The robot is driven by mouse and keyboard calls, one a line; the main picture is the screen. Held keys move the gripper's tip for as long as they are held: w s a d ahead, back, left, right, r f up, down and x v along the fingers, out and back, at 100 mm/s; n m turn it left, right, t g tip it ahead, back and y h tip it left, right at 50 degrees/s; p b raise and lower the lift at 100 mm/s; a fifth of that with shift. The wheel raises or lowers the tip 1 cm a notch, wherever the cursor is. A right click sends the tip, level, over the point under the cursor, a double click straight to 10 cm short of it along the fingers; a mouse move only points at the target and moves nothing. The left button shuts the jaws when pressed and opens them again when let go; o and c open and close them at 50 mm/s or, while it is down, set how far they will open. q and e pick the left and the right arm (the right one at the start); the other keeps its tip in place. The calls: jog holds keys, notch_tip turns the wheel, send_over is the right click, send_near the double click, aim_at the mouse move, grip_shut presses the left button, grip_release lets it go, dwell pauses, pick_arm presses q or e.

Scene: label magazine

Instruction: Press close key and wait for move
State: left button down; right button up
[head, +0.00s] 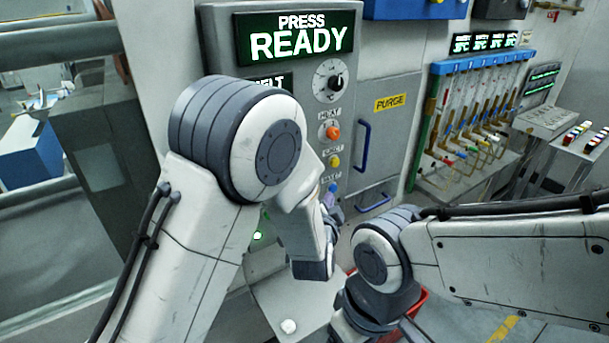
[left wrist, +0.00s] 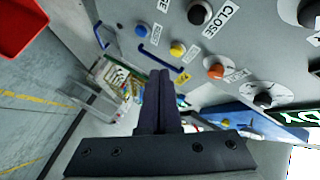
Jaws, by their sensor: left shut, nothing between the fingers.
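The close key is a black round knob (left wrist: 199,12) beside the word CLOSE on the grey press panel, at the top of the left wrist view. In the head view my left arm hides it. My left gripper (left wrist: 160,75) is shut and empty, its dark fingers held together over the view of the panel. The press display (head: 295,38) reads PRESS READY in lit letters. My right gripper's fingers are not visible.
The panel also carries a yellow button (head: 335,161), an orange button (head: 333,133) and a dark dial (head: 336,83). A door marked PURGE (head: 390,102) has a blue handle (head: 363,146). A red bin (left wrist: 18,28) stands low nearby. My right arm crosses the lower right.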

pick_arm(q)
jog(key=w+a, duration=0.5)
jog(key=w, duration=0.1)
jog(key=shift+w, duration=0.4)
dwell(1.8)
jog(key=shift+w+a, duration=0.3)
jog(key=shift+w, duration=0.05)
